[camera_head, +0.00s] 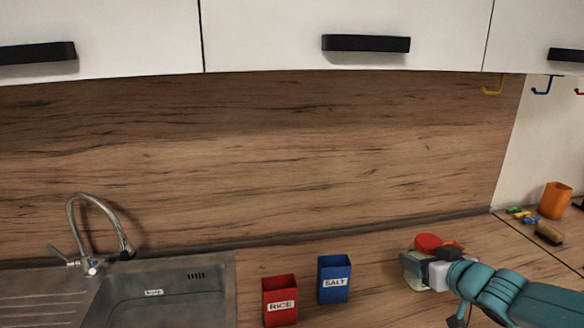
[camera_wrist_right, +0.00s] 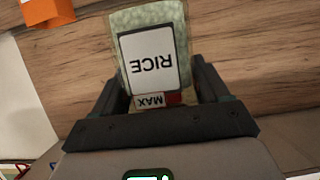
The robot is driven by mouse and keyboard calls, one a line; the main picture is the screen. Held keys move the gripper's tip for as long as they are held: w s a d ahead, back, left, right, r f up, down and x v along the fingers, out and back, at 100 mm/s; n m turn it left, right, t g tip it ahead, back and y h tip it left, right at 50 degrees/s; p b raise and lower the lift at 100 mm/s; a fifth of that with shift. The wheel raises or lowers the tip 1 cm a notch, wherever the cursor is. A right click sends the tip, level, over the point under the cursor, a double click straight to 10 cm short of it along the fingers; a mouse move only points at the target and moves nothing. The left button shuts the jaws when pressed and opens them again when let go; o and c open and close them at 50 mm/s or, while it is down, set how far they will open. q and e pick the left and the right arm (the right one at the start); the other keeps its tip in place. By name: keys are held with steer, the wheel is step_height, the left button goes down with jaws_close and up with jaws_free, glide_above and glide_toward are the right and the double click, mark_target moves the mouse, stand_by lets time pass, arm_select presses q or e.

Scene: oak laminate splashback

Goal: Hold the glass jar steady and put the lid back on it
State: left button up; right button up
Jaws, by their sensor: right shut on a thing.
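A glass jar (camera_wrist_right: 152,19) with pale grain inside and a white label reading RICE, upside down in the right wrist view, stands between the fingers of my right gripper (camera_wrist_right: 157,84). The right gripper is shut on it. In the head view the jar (camera_head: 411,268) is small and partly covered by the right gripper (camera_head: 427,264). A red round thing (camera_head: 428,243), which looks like a lid, shows at the jar's far upper side; I cannot tell whether it touches the jar. My left gripper is not in view.
A red RICE canister (camera_head: 281,302) and a blue SALT canister (camera_head: 334,279) stand left of the jar. A sink (camera_head: 165,300) with a tap lies at the left. An orange cup (camera_head: 554,201), a brown block (camera_head: 549,234) and small coloured pieces sit at the far right.

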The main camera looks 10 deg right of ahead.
steer(key=s+a+f+n+y, duration=0.1)
steer(key=a+f, duration=0.5)
steer(key=a, duration=0.4)
steer(key=s+a+f+n+y, duration=0.1)
steer(key=a+f, duration=0.4)
steer(key=a, duration=0.5)
steer(key=s+d+f+m+h, duration=0.2)
steer(key=d+f+m+h, duration=0.1)
steer(key=d, duration=0.2)
steer(key=shift+a, duration=0.1)
steer(key=s+a+f+n+g+y, duration=0.1)
steer(key=a+n+g+y, duration=0.1)
steer(key=a+n+y, duration=0.2)
steer(key=s+a+f+n+g+y, duration=0.2)
steer(key=a+n+g+y, duration=0.1)
steer(key=a, duration=0.4)
steer(key=s+a+f+n+g+y, duration=0.1)
steer(key=s+a+n+g+y, duration=0.1)
steer(key=a+n+y, duration=0.2)
steer(key=shift+s+a+f+n+y, duration=0.1)
steer(key=shift+a+f+n+y, duration=0.2)
steer(key=shift+a, duration=0.4)
steer(key=shift+a+r+n+y, duration=0.1)
steer(key=shift+a+n, duration=0.3)
steer(key=shift+a, duration=0.25)
